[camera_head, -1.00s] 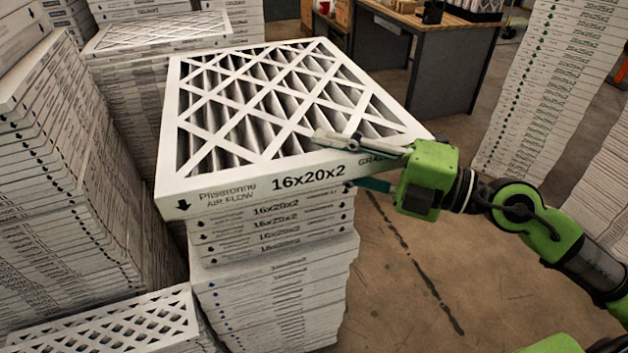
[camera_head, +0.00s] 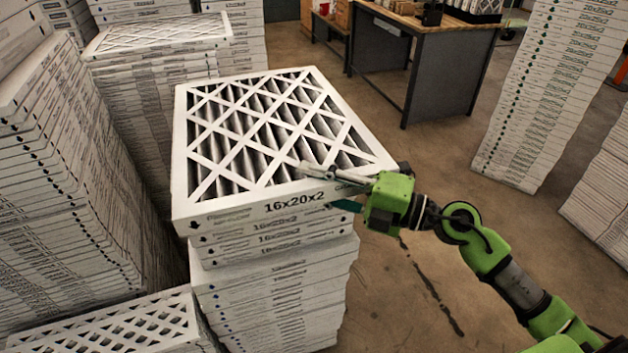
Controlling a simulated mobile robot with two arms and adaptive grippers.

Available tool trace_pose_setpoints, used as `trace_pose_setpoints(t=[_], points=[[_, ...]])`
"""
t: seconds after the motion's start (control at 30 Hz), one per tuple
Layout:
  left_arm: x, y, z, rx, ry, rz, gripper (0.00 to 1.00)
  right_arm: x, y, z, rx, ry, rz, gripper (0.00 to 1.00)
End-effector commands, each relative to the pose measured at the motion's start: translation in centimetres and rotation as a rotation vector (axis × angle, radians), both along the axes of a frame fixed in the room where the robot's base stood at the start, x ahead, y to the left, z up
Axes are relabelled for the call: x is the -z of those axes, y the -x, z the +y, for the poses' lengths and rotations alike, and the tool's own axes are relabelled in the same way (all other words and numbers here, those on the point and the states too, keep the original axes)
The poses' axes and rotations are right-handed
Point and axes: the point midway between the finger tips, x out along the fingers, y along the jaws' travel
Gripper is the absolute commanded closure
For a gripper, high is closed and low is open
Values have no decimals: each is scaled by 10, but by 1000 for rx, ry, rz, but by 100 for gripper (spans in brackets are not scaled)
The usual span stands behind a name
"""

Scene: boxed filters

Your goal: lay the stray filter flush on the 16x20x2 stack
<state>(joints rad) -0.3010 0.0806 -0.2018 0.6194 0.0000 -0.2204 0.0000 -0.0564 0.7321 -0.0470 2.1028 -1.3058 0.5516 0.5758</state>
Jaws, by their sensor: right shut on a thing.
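The stray filter (camera_head: 285,130) is a white-framed pleated panel with a lattice face, marked 16x20x2 on its near side. It lies roughly level over the 16x20x2 stack (camera_head: 275,290). Its near left corner juts a little past the stack, and its right part overhangs more. I cannot tell whether it touches the stack's top. My right gripper (camera_head: 335,188) is shut on the filter's near edge toward the right, one finger over the face and a teal one below. My left gripper is not in view.
Tall filter stacks (camera_head: 60,160) stand close on the left, with a lower lattice-topped one (camera_head: 110,325) at the front left. Another tall stack (camera_head: 545,90) stands at the right. A workbench (camera_head: 425,60) is at the back. The floor (camera_head: 440,160) between is clear.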

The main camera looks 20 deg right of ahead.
Motion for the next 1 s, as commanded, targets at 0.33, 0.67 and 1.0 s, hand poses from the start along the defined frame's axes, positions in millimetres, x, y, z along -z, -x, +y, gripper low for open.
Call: trace_pose_setpoints(t=[0.33,0.67,1.0], points=[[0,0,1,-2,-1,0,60,1,0,0,0,1,1,52],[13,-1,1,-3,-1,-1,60,6,13,-16,2,4,3,52],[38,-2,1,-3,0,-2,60,6,52,-62,3,2,4,52]])
